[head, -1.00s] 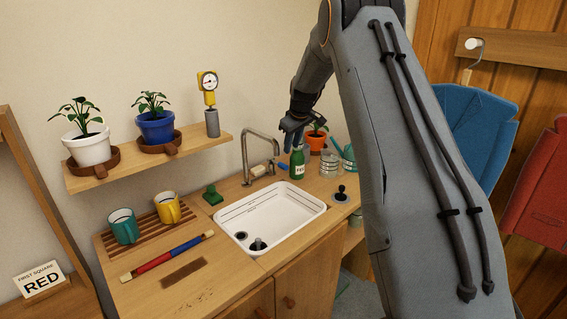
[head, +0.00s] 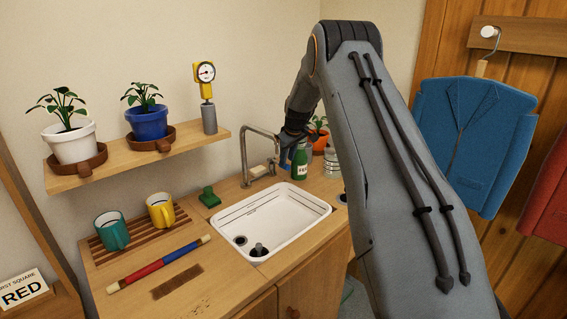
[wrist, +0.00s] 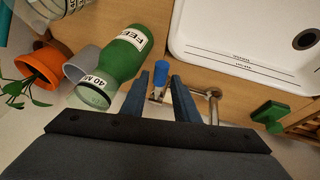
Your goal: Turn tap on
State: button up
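The metal tap (head: 246,155) arches up behind the white sink (head: 318,212); its pipe also shows in the wrist view (wrist: 213,108). A blue-capped handle (wrist: 161,74) on a small metal stem appears between my fingertips in the wrist view. My gripper (wrist: 160,82) is open, with one blue finger on each side of the handle. I see gaps between the cap and the fingers, and I cannot tell the depth. In the head view my gripper (head: 287,158) is right of the tap, partly in front of the green bottle. No water shows from the spout.
The green bottle (wrist: 124,55) stands close beside my left finger in the wrist view, with a grey cup (wrist: 82,66) and orange plant pot (wrist: 45,64) beyond. A green block (head: 209,195) lies left of the tap. A shelf (head: 190,152) holds potted plants and a gauge.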

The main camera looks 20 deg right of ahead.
jog(key=shift+x, duration=1.65)
jog(key=shift+a, duration=0.15)
grip_shut()
